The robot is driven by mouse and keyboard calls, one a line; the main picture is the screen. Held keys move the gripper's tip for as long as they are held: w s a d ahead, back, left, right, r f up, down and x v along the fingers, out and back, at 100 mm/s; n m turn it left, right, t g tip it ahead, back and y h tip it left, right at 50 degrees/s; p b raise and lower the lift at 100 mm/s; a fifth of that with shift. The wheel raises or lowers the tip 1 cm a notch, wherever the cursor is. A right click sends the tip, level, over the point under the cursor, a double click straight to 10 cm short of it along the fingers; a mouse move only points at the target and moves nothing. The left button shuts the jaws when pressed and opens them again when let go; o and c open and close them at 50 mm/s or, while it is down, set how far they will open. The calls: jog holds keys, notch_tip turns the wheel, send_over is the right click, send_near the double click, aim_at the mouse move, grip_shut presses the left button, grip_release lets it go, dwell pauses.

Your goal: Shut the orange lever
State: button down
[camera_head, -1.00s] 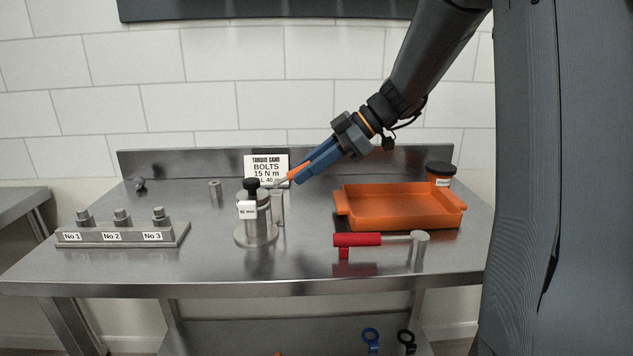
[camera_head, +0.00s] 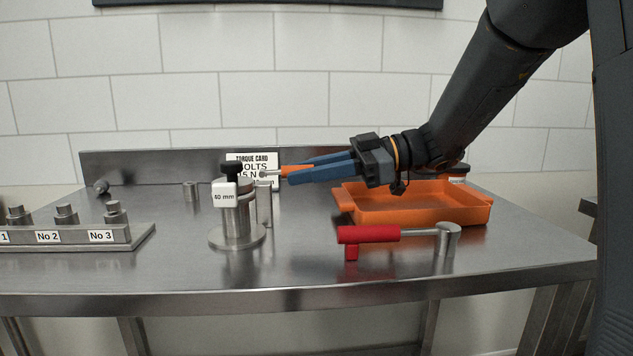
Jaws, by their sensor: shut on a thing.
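The orange lever (camera_head: 298,169) sticks out to the right from the upper part of a steel post fixture (camera_head: 237,222), which has a black knob on top and a "40 mm" tag. The lever's thin steel rod (camera_head: 271,173) runs toward the fixture and lies roughly level. My gripper (camera_head: 293,172) comes in from the right with its blue fingers shut on the orange grip. The fingers hide part of the grip. The exact joint between rod and fixture is too small to make out.
A red-handled lever (camera_head: 369,234) stands at the front right. A block with numbered pegs (camera_head: 75,238) is at the left. A torque card (camera_head: 240,160) stands behind the fixture.

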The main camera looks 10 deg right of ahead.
jog(key=shift+f+b, duration=0.1)
jog(key=shift+b, duration=0.2)
jog(key=c, duration=1.6)
grip_release()
jog(key=shift+c, duration=0.2)
jog(key=d, duration=0.5)
jog(key=d+r, duration=0.1)
jog(key=d, duration=0.1)
jog(key=shift+s+d+r, duration=0.1)
jog(key=shift+s+d, duration=0.05)
jog(key=shift+d, duration=0.15)
jog(key=shift+r, duration=0.1)
